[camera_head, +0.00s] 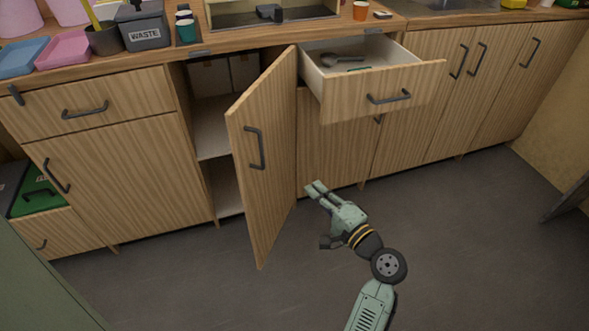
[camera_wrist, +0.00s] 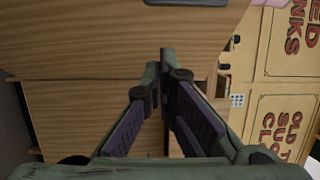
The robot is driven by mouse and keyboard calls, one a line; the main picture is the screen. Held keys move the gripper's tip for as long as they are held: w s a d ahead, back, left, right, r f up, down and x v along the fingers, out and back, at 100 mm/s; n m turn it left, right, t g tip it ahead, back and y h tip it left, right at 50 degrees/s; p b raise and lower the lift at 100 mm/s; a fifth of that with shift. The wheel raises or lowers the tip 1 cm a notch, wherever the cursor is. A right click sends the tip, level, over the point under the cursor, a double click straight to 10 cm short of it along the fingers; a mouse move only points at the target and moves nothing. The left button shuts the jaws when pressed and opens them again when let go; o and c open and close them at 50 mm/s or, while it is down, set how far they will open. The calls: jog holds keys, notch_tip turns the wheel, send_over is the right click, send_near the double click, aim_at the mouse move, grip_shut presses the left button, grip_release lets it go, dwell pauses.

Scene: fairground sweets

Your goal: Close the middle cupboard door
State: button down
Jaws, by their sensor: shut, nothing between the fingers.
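The middle cupboard door (camera_head: 262,175) is pale striped wood with a dark bar handle (camera_head: 255,148). It stands wide open, swung out into the room, and its hinge side is on the right. The cupboard opening (camera_head: 212,125) shows shelves to the left of the door. My gripper (camera_head: 314,188) is shut and empty, just right of the door's lower part, on the hinge side. I cannot tell whether it touches the door. In the wrist view my gripper (camera_wrist: 165,55) has its fingertips together in front of wooden panels (camera_wrist: 80,115).
An open drawer (camera_head: 375,85) juts out above and right of my gripper, with utensils inside. A waste bin (camera_head: 142,25) and trays (camera_head: 62,50) stand on the counter (camera_head: 225,45). The grey floor (camera_head: 455,235) at the right is clear.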

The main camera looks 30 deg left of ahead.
jog(key=s+a+p+x, duration=0.1)
jog(key=p+x, duration=0.3)
jog(key=x, duration=0.8)
jog(key=shift+s+a, duration=0.35)
jog(key=shift+s, duration=0.4)
jog(key=shift+a, duration=0.15)
